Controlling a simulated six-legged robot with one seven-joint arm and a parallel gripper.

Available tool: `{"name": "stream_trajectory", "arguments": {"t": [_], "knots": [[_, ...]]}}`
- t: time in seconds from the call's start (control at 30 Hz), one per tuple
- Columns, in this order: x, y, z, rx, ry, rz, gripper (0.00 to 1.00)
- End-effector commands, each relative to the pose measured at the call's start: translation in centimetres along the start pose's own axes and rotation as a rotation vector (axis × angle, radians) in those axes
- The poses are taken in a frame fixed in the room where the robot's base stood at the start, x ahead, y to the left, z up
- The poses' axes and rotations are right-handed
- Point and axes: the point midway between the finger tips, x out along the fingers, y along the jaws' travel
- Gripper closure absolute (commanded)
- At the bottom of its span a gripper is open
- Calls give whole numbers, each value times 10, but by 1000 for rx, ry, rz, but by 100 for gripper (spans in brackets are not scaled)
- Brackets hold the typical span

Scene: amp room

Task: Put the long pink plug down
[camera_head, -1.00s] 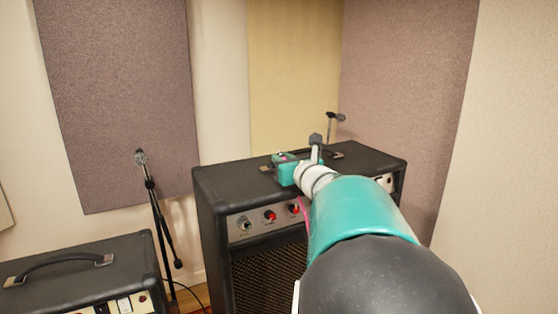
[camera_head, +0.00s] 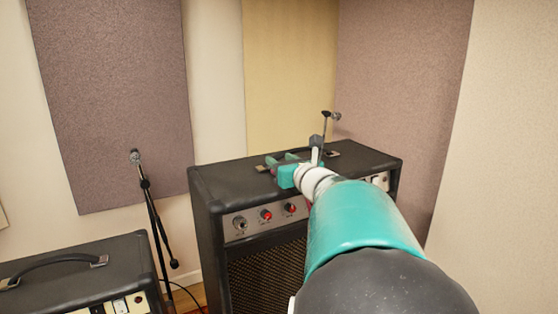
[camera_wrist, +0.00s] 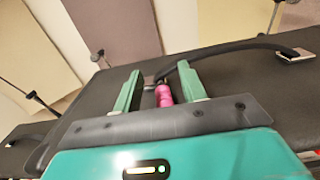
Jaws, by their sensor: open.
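The long pink plug (camera_wrist: 164,96) lies on the dark top of the large amplifier (camera_head: 225,180), with its thin metal end near the amplifier's black handle (camera_wrist: 230,52). In the wrist view it sits between the two teal fingers of my gripper (camera_wrist: 158,70), closer to the right one, with gaps on both sides. My gripper is open, low over the amplifier top.
A smaller amplifier (camera_head: 75,270) with a handle stands at the lower left. A microphone stand (camera_head: 153,205) is between the amplifiers, and another microphone (camera_head: 328,118) is behind the large one. The left part of its top is clear.

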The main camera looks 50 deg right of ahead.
Motion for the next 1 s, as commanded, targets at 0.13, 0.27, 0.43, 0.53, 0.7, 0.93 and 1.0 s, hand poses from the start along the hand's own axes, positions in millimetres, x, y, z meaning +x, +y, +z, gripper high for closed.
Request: {"name": "stream_trajectory", "arguments": {"t": [0.13,0.27,0.43,0.53,0.7,0.93,1.0], "knots": [[-33,1,1,-1,-2,-1,59],[-62,0,1,0,-3,-1,59],[-89,1,1,-1,-2,1,59],[-98,0,1,1,-2,0,59],[-101,0,0,0,-1,1,59],[-101,0,0,0,-1,1,59],[-101,0,0,0,-1,1,59]]}}
